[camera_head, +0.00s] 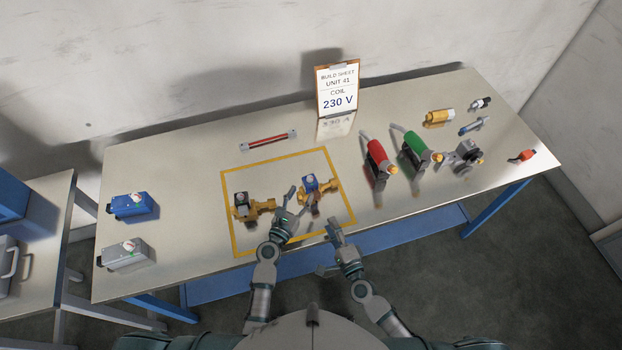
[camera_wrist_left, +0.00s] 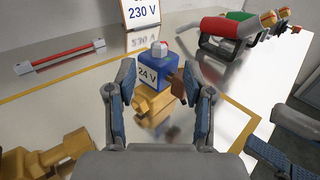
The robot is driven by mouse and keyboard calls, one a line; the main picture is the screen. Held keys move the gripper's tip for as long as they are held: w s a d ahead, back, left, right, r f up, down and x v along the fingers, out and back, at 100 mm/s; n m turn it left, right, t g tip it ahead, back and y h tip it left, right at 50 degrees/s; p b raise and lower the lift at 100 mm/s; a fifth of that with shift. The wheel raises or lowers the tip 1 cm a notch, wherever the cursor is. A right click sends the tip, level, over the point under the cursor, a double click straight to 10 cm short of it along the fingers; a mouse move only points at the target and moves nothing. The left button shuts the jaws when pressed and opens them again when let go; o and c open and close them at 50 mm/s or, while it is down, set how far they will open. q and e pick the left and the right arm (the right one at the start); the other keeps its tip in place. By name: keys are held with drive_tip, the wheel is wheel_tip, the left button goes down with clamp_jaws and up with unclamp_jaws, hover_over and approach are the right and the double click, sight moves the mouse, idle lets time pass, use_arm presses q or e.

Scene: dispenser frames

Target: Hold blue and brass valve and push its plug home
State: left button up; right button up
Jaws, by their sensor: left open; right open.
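The valve with a blue coil (camera_head: 309,184) and brass body (camera_head: 325,188) stands inside the yellow outline. In the left wrist view its blue coil (camera_wrist_left: 156,70) reads "24 V", with a white-and-red top and brass body (camera_wrist_left: 152,105) below. A brown piece (camera_wrist_left: 176,83), perhaps the plug, is at the coil's right side, partly hidden by a finger; I cannot tell how far in it sits. My left gripper (camera_head: 298,199) is open, its fingers seen on either side of the valve; contact is unclear. My right gripper (camera_head: 327,246) is open and empty, near the table's front edge.
A second brass valve with a dark coil (camera_head: 241,203) stands left in the outline. Red (camera_head: 376,152) and green (camera_head: 415,145) tools stand right. A build sheet (camera_head: 337,88) reads "230 V". Blue (camera_head: 132,206) and grey (camera_head: 124,255) boxes are far left. The back left is mostly clear.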

sight(308, 181)
use_arm(q)
drive_tip(key=x, duration=0.7)
drive_tip(key=shift+w+d, duration=0.1)
drive_tip(key=shift+w, duration=0.2)
drive_tip(key=shift+w+d, duration=0.1)
drive_tip(key=shift+d, duration=0.3)
drive_tip(key=shift+a, duration=0.15)
drive_tip(key=shift+c, duration=0.3)
drive_tip(key=shift+a, duration=0.55)
clamp_jaws()
drive_tip(key=shift+c, duration=2.1)
unclamp_jaws()
drive_tip(key=shift+d+f, duration=0.1)
drive_tip(key=shift+d, duration=0.4)
drive_tip(key=shift+a, duration=0.3)
